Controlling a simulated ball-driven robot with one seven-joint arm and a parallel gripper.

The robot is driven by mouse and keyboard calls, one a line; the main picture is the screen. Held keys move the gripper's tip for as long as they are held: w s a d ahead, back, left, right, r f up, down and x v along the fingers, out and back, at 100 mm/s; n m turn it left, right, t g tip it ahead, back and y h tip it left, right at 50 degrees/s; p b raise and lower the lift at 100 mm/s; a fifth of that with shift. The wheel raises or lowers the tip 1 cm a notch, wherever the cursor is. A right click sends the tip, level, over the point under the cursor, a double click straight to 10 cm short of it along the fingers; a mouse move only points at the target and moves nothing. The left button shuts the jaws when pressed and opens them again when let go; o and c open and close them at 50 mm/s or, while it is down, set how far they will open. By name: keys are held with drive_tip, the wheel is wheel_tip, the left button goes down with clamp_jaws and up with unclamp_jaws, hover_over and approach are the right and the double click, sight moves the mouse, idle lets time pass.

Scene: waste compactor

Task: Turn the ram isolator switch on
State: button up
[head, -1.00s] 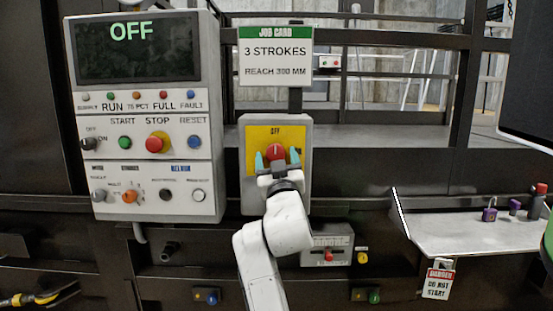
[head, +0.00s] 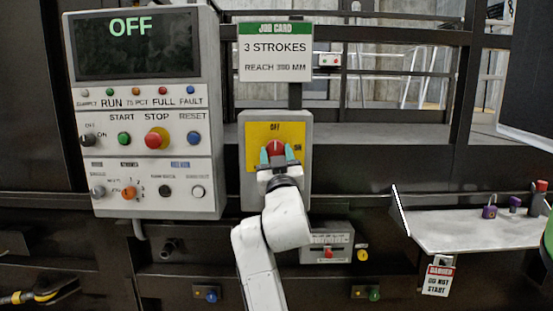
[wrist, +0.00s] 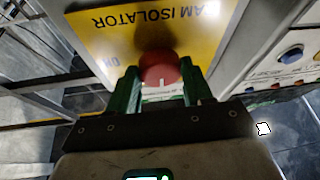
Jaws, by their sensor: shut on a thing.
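The ram isolator switch is a red round knob (head: 275,147) on a yellow plate (head: 292,132) on a grey box, in the middle of the head view. OFF is printed above the knob and ON to its right. The knob's white mark points up at OFF. My gripper (head: 277,154) has its two green-tipped fingers closed on the left and right sides of the knob. The wrist view shows the knob (wrist: 160,67) between the fingers (wrist: 161,88), with the plate's lettering upside down. The fingers hide the knob's lower sides.
A control panel (head: 150,175) with a display reading OFF stands left of the box. A job card (head: 275,52) hangs above it. A small grey unit (head: 325,242) is below right. A shelf (head: 450,230) with a padlock (head: 489,212) and a danger tag (head: 438,280) is at right.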

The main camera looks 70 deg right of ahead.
drive_tip(key=m+g+b, duration=0.3)
drive_tip(key=m+b, duration=0.3)
drive_tip(key=m+g+h+b, duration=0.1)
drive_tip(key=m+g+b, duration=0.2)
drive_tip(key=m+b, duration=0.3)
drive_tip(key=w+m+g+b, duration=0.1)
drive_tip(key=m+g+b, duration=0.2)
drive_tip(key=m+b, duration=0.2)
drive_tip(key=shift+a+m+h+b, duration=0.3)
drive_tip(key=shift+m+b, duration=0.1)
drive_tip(key=shift+b, duration=0.75)
drive_tip(key=m, duration=0.2)
drive_tip(key=m+g+y, duration=0.1)
drive_tip(key=shift+r+m, duration=0.25)
drive_tip(key=shift+m, duration=0.15)
drive_tip(key=shift+m+g+y+p, duration=0.3)
drive_tip(key=shift+m+g+y, duration=0.1)
drive_tip(key=shift+m, duration=0.9)
drive_tip(key=o, duration=1)
